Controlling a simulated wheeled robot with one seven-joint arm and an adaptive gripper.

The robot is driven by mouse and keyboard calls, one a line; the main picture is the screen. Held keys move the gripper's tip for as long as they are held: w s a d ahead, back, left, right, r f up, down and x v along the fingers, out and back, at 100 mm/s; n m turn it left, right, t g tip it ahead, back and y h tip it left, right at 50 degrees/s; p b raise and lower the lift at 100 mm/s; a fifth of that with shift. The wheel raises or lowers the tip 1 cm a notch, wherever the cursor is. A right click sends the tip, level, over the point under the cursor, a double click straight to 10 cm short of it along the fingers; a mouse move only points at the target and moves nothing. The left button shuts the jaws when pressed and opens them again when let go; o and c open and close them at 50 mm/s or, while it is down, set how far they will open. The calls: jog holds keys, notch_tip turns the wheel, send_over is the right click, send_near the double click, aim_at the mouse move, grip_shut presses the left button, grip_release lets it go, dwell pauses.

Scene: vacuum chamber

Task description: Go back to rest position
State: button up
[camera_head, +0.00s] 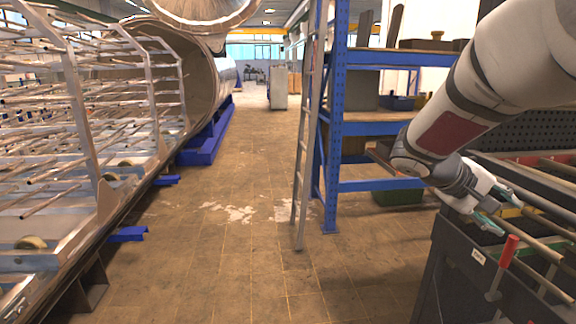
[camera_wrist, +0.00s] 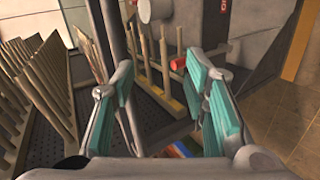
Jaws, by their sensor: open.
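My gripper (camera_head: 497,212) is at the right in the head view, at the end of my white arm, above the dark workbench (camera_head: 452,262). In the wrist view my gripper (camera_wrist: 165,100) shows two fingers with teal pads, spread apart. The gap between them holds nothing that I can see. Behind the fingers in the wrist view is a row of upright wooden rods. A red-handled tool (camera_head: 508,252) stands just in front of my gripper in the head view; whether they touch cannot be told.
A blue shelf (camera_head: 331,130) with a ladder (camera_head: 304,150) stands left of my arm. A metal rack with many rods (camera_head: 75,110) and a large open cylinder (camera_head: 204,85) fill the left. The tiled floor (camera_head: 240,255) between them is clear.

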jog(key=s+a+f+t+y, duration=0.1)
jog(key=s+a+t+y, duration=0.4)
jog(key=s+a+y, duration=0.6)
jog(key=s+a, duration=0.9)
jog(key=a, duration=0.3)
jog(key=shift+s+a+y, duration=0.25)
jog(key=shift+a+y, duration=0.05)
jog(key=shift+a, duration=0.05)
jog(key=shift+f, duration=0.1)
